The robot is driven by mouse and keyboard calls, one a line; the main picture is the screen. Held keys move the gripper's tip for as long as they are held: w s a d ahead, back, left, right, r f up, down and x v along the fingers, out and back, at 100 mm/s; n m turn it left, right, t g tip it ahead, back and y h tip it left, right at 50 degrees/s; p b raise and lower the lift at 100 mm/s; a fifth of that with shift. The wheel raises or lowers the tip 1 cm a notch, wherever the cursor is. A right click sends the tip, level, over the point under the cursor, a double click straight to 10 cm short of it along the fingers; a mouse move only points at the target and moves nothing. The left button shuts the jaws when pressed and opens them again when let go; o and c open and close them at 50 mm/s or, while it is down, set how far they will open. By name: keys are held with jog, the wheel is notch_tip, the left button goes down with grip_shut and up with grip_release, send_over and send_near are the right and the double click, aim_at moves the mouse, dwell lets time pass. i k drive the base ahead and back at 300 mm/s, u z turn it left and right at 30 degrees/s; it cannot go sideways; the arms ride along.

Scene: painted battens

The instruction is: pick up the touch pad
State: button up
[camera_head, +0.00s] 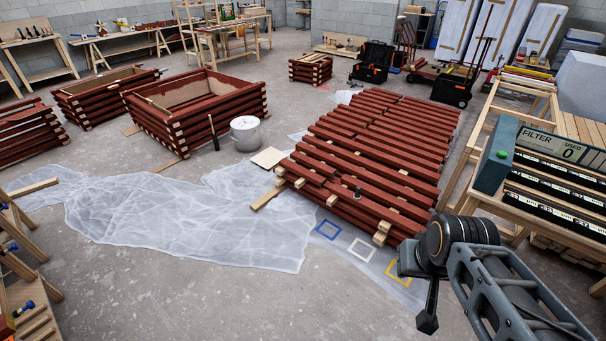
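I cannot make out a touch pad for certain in the head view. My arm comes in from the lower right, with a thick dark joint and a grey lattice link. A dark end piece (428,318), seemingly my gripper, hangs down below the joint over the floor. It is small and dark, and its fingers cannot be told apart. Nothing is visibly held in it. A small dark object (358,192) stands on the near part of the red batten stack (370,150). A flat cream square (268,158) lies on the floor left of the stack.
A white bucket (245,133) stands left of the stack. Crumpled clear sheeting (180,215) covers the floor. Blue, white and yellow squares (362,250) lie before the stack. Lower-middle floor is bare.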

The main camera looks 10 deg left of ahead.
aim_at(357, 196)
jog(key=u, duration=0.2)
jog(key=i, duration=0.3)
jog(key=u, duration=0.65)
jog(key=i, duration=2.05)
jog(key=z, duration=0.9)
jog(key=i, duration=0.65)
jog(key=z, duration=0.55)
